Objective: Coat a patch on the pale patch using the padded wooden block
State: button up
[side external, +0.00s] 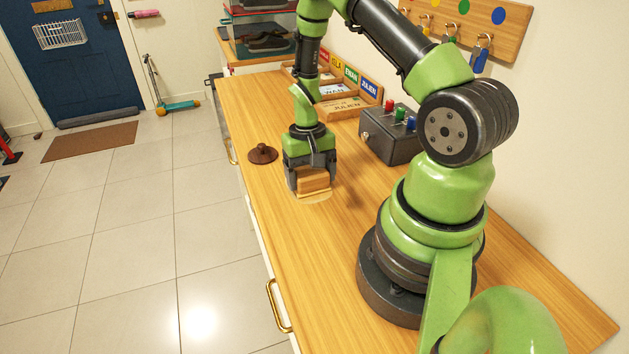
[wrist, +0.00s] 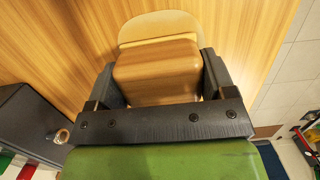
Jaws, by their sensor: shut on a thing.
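The padded wooden block (side external: 313,180) is a small brown block with a paler pad under it. My gripper (side external: 310,185) points down and is shut on the block's sides. In the wrist view the block (wrist: 160,70) sits between the two dark fingers (wrist: 160,88). The pale patch (side external: 318,199) is a light area on the wooden counter right under and in front of the block. In the wrist view a pale rounded edge (wrist: 158,26) shows beyond the block; I cannot tell whether it is pad or patch. Contact between pad and counter is hidden.
A dark brown round lidded thing (side external: 263,153) sits left of my gripper. A dark box with coloured knobs (side external: 391,136) stands to the right. Behind are name-labelled cubbies (side external: 348,104). The counter (side external: 300,255) is clear toward the front, with its edge on the left.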

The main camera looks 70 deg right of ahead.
jog(key=shift+w+d, duration=2.2)
jog(key=shift+d, duration=0.05)
notch_tip(320, 180, up, 8)
